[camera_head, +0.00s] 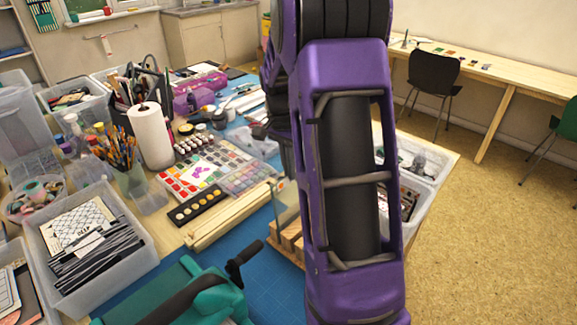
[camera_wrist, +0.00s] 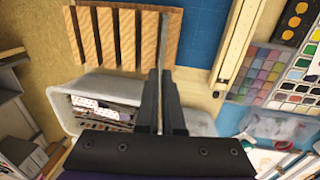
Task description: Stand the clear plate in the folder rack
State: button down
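The wooden folder rack (camera_wrist: 108,38), with several upright slats and dark slots, is at the top left of the wrist view. A small part of it (camera_head: 291,244) shows left of my arm in the head view. The clear plate (camera_wrist: 163,38) appears nearly edge-on as a thin pale upright strip over the rack's right part. Its see-through face (camera_head: 286,207) shows partly behind my arm in the head view. My gripper (camera_wrist: 161,74) is shut on the plate, with one finger on each side. I cannot tell whether its lower edge is inside a slot.
A blue mat (camera_head: 262,268) lies left of the rack in the head view, with a teal cranked machine (camera_head: 190,290) on it. A wooden strip (camera_head: 228,217) and paint palettes lie behind. A clear bin (camera_wrist: 72,112) stands close to the rack.

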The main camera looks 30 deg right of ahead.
jog(key=c, duration=1)
grip_release()
jog(key=r+p, duration=0.1)
jog(key=r, duration=0.2)
jog(key=r+p, duration=0.1)
jog(key=r, duration=0.1)
jog(key=shift+w+a+p, duration=0.15)
jog(key=shift+w+p, duration=0.2)
